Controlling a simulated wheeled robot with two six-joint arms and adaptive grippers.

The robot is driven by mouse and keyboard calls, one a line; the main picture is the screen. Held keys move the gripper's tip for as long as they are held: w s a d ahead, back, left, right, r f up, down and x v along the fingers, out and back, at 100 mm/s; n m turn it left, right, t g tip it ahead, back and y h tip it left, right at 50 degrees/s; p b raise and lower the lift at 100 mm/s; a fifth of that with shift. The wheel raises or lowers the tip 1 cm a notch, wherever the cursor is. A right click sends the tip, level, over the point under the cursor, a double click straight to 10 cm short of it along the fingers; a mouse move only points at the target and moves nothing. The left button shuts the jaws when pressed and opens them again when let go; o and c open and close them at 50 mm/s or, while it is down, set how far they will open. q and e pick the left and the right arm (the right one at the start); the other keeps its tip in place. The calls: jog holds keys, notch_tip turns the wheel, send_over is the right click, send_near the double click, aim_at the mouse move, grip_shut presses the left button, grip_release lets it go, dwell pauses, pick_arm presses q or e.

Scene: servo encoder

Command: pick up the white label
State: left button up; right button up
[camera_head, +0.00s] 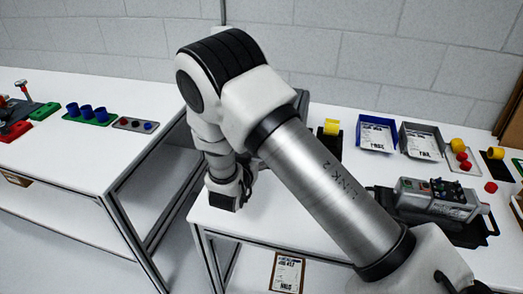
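I cannot tell which piece is the white label. White printed sheets show in the blue tray (376,134) and in the grey tray (422,141), and another white sheet (287,272) hangs on the front of the right table. One of my arms, which comes in from the lower right, crosses the middle of the view. Its elbow is high and its wrist end hangs low near the left edge of the right table. No gripper fingers show on it. My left gripper is not in view.
A grey device (437,198) with a black top sits in a dark tray on the right table (320,233). A yellow part (332,127) stands behind my arm. Red and yellow pieces lie at the far right. The left table (75,155) holds blue cups (87,112) and tools; a gap separates the tables.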

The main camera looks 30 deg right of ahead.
jog(key=p+x, duration=0.3)
jog(key=x, duration=0.5)
jog(key=shift+d+r, duration=0.15)
jog(key=shift+w+d+f, duration=0.2)
jog(key=shift+w+f, duration=0.1)
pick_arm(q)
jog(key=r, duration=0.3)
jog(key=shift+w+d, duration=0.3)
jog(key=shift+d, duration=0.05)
pick_arm(e)
jog(key=shift+s, duration=0.1)
jog(key=c, duration=0.8)
